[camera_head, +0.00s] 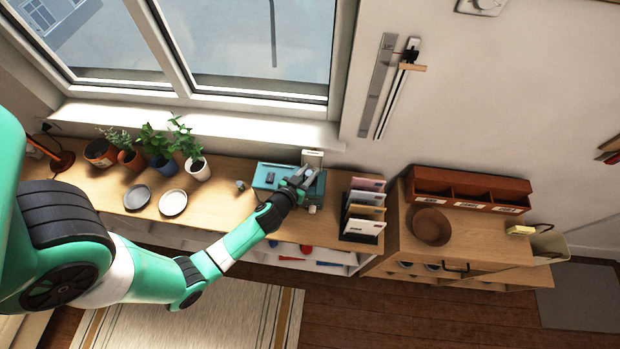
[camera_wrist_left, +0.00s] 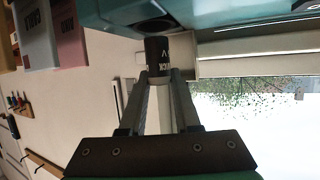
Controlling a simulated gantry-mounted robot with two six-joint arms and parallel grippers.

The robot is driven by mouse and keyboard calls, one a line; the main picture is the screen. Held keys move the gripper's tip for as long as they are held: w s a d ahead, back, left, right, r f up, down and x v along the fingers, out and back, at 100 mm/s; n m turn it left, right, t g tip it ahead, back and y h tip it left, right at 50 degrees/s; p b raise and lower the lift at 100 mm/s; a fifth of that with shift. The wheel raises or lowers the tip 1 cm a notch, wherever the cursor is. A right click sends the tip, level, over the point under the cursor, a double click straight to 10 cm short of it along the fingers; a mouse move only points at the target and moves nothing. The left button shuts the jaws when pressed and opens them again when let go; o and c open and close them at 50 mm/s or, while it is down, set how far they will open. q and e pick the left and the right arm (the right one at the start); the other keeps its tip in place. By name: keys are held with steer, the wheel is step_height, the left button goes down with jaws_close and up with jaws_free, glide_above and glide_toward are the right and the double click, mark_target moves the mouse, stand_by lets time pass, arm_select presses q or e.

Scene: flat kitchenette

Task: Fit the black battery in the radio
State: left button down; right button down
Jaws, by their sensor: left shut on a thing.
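The teal radio (camera_head: 264,178) sits on the wooden counter below the window. Its teal body also fills the top of the left wrist view (camera_wrist_left: 205,12). My left gripper (camera_head: 303,176) is over the radio's right part and hides some of it. In the left wrist view the gripper (camera_wrist_left: 158,72) is shut on the black battery (camera_wrist_left: 157,50), which has white lettering and stands out from between the fingertips. The battery's far end is close to the radio; I cannot tell if they touch. My right gripper is not in view.
A letter rack (camera_head: 364,208) stands close to the radio's right. A pale box (camera_head: 312,157) is behind it and a small grey object (camera_head: 240,185) to its left. Potted plants (camera_head: 197,168) and two plates (camera_head: 173,202) are farther left on the counter (camera_head: 222,207).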

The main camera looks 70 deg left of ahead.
arm_select(q)
steer(key=shift+w+a+f, duration=0.1)
steer(key=shift+w+f, duration=0.15)
steer(key=shift+f, duration=0.15)
step_height(320, 180, down, 3)
steer(key=shift+f+b, duration=0.1)
steer(key=shift+b, duration=0.95)
steer(key=shift+r, duration=0.2)
steer(key=shift+f, duration=0.1)
steer(key=shift+f+b, duration=0.25)
steer(key=shift+b, duration=0.1)
steer(key=c, duration=0.6)
jaws_free()
